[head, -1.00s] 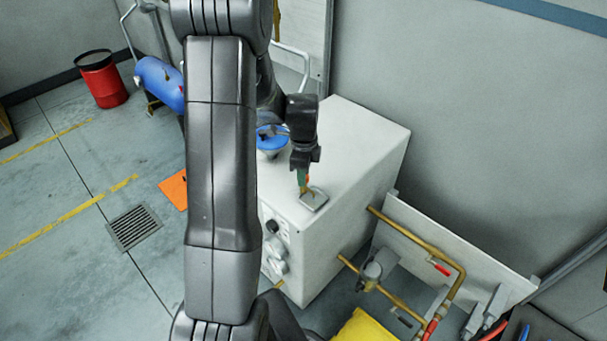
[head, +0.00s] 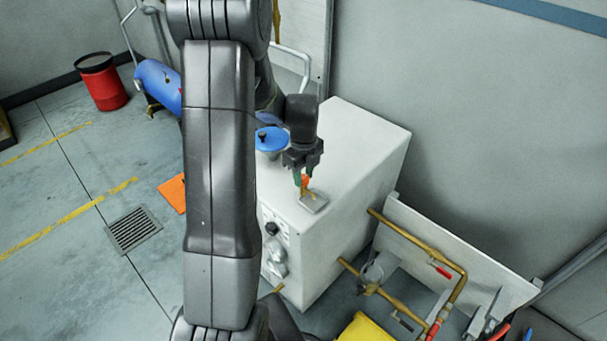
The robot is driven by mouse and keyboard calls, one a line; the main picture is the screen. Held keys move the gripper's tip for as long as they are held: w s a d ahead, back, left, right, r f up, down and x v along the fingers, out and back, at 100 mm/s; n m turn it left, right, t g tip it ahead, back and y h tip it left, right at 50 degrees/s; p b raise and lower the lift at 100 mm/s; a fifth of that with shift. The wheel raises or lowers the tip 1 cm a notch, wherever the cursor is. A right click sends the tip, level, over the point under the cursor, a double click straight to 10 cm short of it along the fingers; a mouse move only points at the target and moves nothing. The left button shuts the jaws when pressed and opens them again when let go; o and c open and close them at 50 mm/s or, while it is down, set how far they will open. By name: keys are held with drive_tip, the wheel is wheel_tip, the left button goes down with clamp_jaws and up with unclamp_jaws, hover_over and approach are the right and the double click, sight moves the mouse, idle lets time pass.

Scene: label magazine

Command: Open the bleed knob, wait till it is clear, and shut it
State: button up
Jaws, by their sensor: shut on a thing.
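My gripper (head: 302,182) points down over the front part of the top of a white cabinet (head: 350,150). It is shut on a small orange knob (head: 306,181), which I take to be the bleed knob. The knob sits above a small grey square plate (head: 314,203) on the cabinet top. The fingers cover part of the knob, so its exact turn cannot be seen. Any flow from it is too small to make out.
Brass pipes (head: 395,228) and a pale panel (head: 470,260) are at the right. A floor drain (head: 134,230), orange mat (head: 174,192) and red bin (head: 102,84) are at the left.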

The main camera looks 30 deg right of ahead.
sight(303, 178)
idle(0.3)
drive_tip(key=o, duration=1)
wheel_tip(303, 178, up, 14)
drive_tip(key=shift+f+p, duration=0.1)
drive_tip(key=shift+p, duration=0.2)
wheel_tip(303, 178, down, 14)
drive_tip(key=shift+r+b, duration=0.1)
drive_tip(key=shift+b, duration=0.2)
drive_tip(key=shift+r, duration=0.1)
